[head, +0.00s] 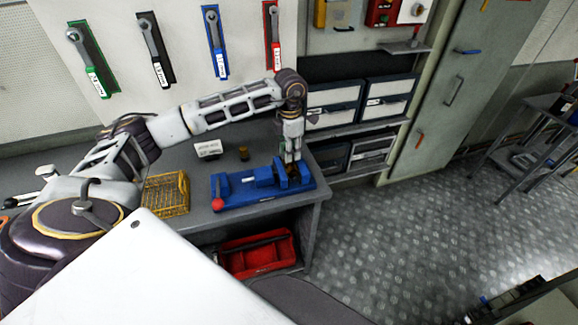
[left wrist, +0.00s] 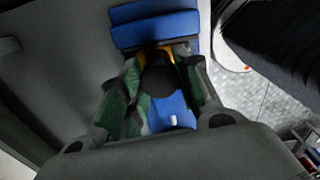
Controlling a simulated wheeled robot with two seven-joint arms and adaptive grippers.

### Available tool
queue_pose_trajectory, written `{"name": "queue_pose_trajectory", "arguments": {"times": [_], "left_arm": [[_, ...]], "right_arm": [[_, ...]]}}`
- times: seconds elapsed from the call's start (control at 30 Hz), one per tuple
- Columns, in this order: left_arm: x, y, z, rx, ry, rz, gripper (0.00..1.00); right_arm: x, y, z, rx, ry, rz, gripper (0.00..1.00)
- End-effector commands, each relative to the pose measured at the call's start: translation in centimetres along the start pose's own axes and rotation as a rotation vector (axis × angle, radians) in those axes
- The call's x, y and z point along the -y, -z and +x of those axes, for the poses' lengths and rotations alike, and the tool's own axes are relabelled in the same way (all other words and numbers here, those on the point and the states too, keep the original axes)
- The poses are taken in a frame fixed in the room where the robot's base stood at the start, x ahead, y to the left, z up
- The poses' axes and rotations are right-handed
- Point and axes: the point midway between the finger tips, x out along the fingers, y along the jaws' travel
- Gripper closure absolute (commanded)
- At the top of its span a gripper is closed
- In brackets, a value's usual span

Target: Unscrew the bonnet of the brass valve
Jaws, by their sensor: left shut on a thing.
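The blue vise (head: 235,190) with a red-knobbed handle sits at the right end of the workbench. My left gripper (head: 292,158) points down over the vise's right end. In the left wrist view its green-padded fingers (left wrist: 157,88) are closed around a dark rounded part. A sliver of yellow brass, the brass valve (left wrist: 152,56), shows beyond that part, between the fingertips and beside the blue vise jaw (left wrist: 155,28). The fingers hide most of the valve, and I cannot tell exactly which part they grip. My right gripper is not in view.
A yellow wire basket (head: 166,195) stands left of the vise. A small dark brass-coloured piece (head: 243,153) and a white sign (head: 207,148) stand behind it. Several wrenches (head: 217,42) hang on the wall. A red bin (head: 257,254) is below the bench.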

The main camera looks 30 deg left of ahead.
Motion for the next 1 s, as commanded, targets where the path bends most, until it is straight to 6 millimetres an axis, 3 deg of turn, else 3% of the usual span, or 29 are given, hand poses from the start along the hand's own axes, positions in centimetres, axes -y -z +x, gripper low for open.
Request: {"name": "queue_pose_trajectory", "arguments": {"times": [0.53,1.0], "left_arm": [[0.0,0.0,-2.8,0.002,-0.001,0.000,0.86],[0.0,0.0,-3.1,0.001,0.000,0.000,0.86]], "right_arm": [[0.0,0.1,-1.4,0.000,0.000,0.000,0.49],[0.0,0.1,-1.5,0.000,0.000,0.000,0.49]]}}
